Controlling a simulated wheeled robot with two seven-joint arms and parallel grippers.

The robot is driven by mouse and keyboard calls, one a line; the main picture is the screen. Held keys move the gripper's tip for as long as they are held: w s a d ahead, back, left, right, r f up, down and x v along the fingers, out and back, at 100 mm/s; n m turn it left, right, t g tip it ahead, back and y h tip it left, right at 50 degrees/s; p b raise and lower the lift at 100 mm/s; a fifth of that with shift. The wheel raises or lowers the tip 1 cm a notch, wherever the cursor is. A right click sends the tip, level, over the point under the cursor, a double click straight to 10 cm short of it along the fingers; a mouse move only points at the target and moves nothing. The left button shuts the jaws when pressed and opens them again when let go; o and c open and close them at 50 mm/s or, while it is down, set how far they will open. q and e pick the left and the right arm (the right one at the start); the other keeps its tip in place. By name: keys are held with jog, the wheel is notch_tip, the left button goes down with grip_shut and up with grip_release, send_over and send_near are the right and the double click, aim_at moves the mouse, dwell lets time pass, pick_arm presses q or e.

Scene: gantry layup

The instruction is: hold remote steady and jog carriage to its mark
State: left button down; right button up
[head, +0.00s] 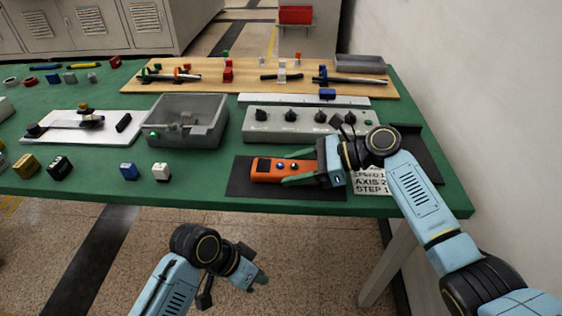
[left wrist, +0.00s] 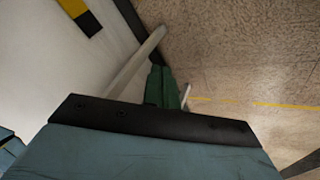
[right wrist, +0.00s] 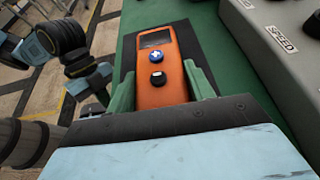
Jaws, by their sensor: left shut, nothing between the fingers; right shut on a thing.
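The orange remote (head: 262,170) lies on a dark mat (head: 240,188) near the table's front edge. In the right wrist view the remote (right wrist: 160,95) shows a dark screen, a blue button and a black button. My right gripper (head: 300,167) is shut on the remote, one green finger along each side; its buttons stay uncovered. My left gripper (head: 262,282) is shut and empty, in front of the table and away from it. In the left wrist view its green fingers (left wrist: 163,88) are together over the floor. I cannot tell which part is the carriage.
A grey control box (head: 308,125) with several black knobs stands behind the remote. A printed card (head: 370,186) lies right of it. A grey open bin (head: 187,105) and a white plate (head: 70,128) stand left. A wooden board (head: 245,85) with tools lies behind.

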pick_arm(q)
jog(key=w+d+r+m+g+h, duration=0.2)
jog(key=d+r+m, duration=0.2)
jog(key=d+r, duration=0.25)
notch_tip(320, 180, up, 24)
jog(key=m+t, duration=0.6)
jog(key=m, duration=0.2)
send_over(280, 165)
jog(key=a, duration=0.1)
jog(key=shift+s+y, duration=0.2)
jog(key=shift+y, duration=0.1)
jog(key=shift+f, duration=4.4)
jog(key=shift+f, duration=0.1)
jog(key=shift+f, duration=0.35)
